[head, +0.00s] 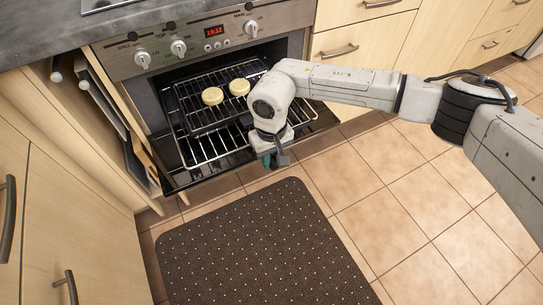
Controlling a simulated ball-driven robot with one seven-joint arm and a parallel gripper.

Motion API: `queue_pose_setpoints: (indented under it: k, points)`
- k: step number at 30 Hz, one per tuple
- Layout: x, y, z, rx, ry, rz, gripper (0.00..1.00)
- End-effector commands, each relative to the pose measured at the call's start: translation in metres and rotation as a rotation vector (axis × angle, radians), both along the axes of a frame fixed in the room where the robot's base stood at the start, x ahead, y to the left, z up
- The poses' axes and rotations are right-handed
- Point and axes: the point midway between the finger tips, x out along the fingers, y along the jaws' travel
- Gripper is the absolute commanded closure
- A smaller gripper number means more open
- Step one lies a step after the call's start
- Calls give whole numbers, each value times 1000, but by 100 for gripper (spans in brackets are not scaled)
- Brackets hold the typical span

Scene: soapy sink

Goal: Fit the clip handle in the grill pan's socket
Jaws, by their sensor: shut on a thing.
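The grill pan (177,112) is dark, with a wire grid, and sits in the open oven. Two round, pale yellow pieces of food (212,96) lie on its grid. My gripper (275,161) points down over the front edge of the open oven door, to the right of and nearer than the pan. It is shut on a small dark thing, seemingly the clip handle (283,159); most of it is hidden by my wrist. The pan's socket cannot be made out; my arm covers the pan's right front.
A wire shelf (205,149) sits below the pan, above the lowered oven door (214,176). Knobs (178,48) line the panel above. An open narrow cupboard with trays (105,100) is at left. A dotted dark mat (255,250) lies on the clear tiled floor.

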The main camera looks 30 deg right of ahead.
Motion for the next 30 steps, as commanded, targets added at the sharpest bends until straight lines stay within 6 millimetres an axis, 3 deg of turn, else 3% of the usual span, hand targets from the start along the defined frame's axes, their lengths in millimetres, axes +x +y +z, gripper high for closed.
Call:
queue_pose_setpoints:
  k: [30]
  points:
    - [8, 0, 0, 0, 0, 0, 100]
